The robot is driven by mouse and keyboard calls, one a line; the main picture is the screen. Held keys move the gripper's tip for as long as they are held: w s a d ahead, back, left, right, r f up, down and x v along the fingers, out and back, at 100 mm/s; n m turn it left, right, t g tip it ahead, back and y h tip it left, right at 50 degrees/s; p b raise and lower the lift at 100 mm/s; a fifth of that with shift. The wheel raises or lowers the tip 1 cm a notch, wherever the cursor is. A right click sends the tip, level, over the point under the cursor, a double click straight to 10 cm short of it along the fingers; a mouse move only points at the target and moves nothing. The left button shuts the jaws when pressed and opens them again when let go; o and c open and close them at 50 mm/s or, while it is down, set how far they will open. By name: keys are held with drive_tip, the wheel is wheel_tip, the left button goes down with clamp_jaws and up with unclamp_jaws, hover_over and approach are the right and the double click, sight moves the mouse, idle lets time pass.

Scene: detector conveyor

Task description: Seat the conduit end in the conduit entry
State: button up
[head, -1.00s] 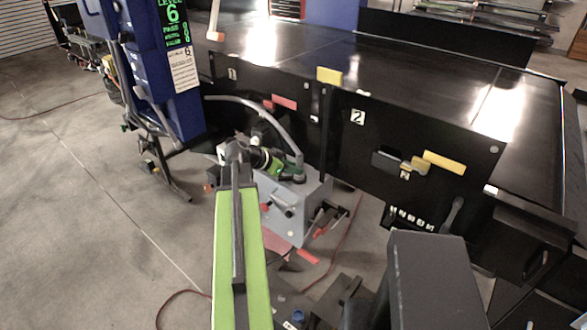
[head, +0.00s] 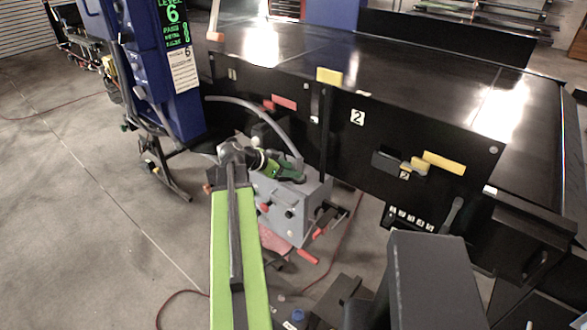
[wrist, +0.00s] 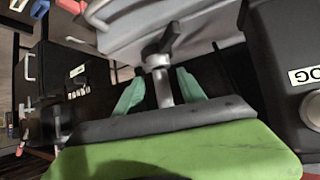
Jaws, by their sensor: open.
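The grey conduit (head: 262,112) arcs from the blue column down to the right along the black conveyor side in the head view. Its lower end passes behind my gripper, and I cannot make out its tip. My gripper (head: 293,177) is over the grey box (head: 286,208) beneath the conveyor. In the wrist view its two teal fingers (wrist: 160,90) are apart, with a dark T-shaped handle on a grey stem (wrist: 162,60) showing between them. I cannot tell whether they touch the stem. I cannot identify the conduit entry with certainty.
The black conveyor (head: 420,120) with yellow and red tabs stands behind and right. The blue column (head: 165,85) stands left. A red cable (head: 340,245) lies on the floor. A black box with a round knob (wrist: 312,108) is close at right in the wrist view. Floor at left is mostly clear.

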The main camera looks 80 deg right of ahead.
drive_tip(key=p+v, duration=0.8)
drive_tip(key=v, duration=0.7)
drive_tip(key=shift+r, duration=0.2)
drive_tip(key=shift+w, duration=0.2)
